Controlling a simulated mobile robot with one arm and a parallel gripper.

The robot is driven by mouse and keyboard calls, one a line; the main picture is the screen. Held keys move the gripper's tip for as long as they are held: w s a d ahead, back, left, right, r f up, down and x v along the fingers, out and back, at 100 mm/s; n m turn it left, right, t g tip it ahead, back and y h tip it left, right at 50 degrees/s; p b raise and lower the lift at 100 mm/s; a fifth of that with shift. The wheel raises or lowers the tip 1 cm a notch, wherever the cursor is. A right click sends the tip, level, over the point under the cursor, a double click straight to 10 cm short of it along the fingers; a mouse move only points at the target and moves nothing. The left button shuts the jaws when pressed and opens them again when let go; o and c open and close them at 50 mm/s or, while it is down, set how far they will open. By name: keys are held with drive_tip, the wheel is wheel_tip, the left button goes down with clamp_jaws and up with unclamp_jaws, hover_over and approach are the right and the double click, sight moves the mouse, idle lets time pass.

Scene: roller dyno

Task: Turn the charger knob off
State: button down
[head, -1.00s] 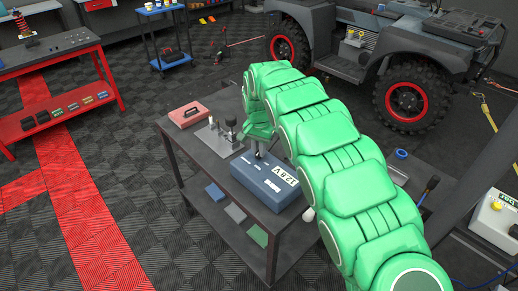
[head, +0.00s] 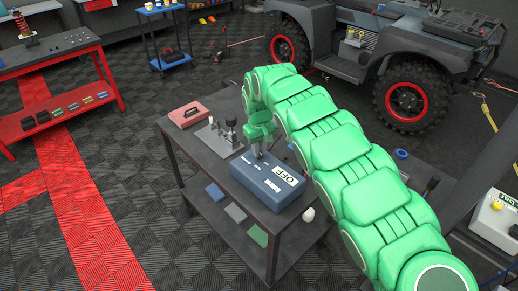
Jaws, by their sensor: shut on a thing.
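The charger is a blue-grey box (head: 262,190) on the dark workbench. Its white label (head: 287,177) reads "OFF". My green arm reaches over from the right and bends down to the charger's far side. My gripper (head: 257,155) points down at the charger's top rear edge and is shut on the knob there. The knob itself is hidden by the fingers.
The workbench (head: 190,168) also holds a red box (head: 188,114), a metal fixture with a dark-knobbed post (head: 230,128) and a small white cup (head: 308,214). Flat pads lie on its lower shelf. A vehicle (head: 385,45) stands behind.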

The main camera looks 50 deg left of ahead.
drive_tip(key=shift+n, duration=1.3)
drive_tip(key=c, duration=1.1)
unclamp_jaws()
wheel_tip(320, 180, up, 7)
drive_tip(key=shift+a+r, duration=0.1)
drive_tip(key=shift+r, duration=0.3)
